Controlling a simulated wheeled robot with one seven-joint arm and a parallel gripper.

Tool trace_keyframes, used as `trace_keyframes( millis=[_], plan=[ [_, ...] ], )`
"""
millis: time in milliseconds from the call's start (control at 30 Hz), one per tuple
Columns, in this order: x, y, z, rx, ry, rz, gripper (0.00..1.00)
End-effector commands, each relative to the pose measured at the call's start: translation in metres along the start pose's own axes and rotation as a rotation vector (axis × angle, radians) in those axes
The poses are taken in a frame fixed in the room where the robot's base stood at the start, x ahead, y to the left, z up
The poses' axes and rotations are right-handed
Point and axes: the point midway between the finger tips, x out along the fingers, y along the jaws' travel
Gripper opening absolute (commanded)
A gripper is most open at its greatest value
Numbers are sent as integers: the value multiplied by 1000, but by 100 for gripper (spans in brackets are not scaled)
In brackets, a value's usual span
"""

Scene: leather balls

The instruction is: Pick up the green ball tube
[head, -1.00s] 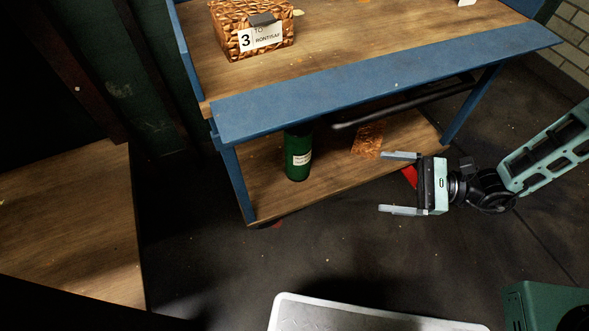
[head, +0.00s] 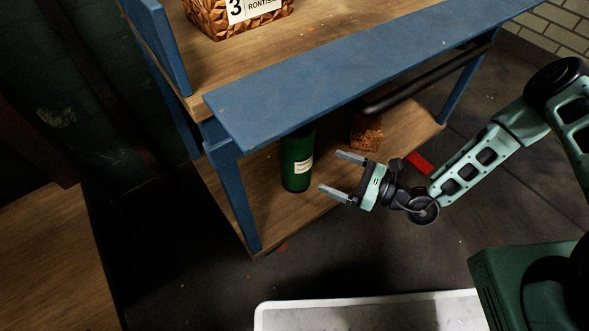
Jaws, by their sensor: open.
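The green ball tube (head: 297,165) stands upright on the lower wooden shelf of a blue-framed bench. It has a white label, and its top is hidden behind the blue front board. My gripper (head: 334,173) is open and empty, with its fingers pointing left toward the tube. In the picture, the fingertips are just right of the tube and apart from it.
The blue front board (head: 370,75) hangs over the lower shelf (head: 225,195). A brown patterned object (head: 366,132) stands behind my gripper, under a dark bar (head: 430,78). A patterned box (head: 235,17) sits on the upper shelf. A white tray (head: 375,312) lies in front.

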Motion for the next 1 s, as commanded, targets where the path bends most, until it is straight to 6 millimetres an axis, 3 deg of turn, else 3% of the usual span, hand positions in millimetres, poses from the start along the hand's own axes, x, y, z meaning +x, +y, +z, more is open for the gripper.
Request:
trace_keyframes(
  millis=[100,300,533,1000],
  plan=[
    [26,1,-6,-2,-1,4,94],
    [55,1,-3,-1,-1,3,94],
    [68,0,-2,-1,0,2,94],
    [114,1,2,-1,-1,2,94]
  ],
)
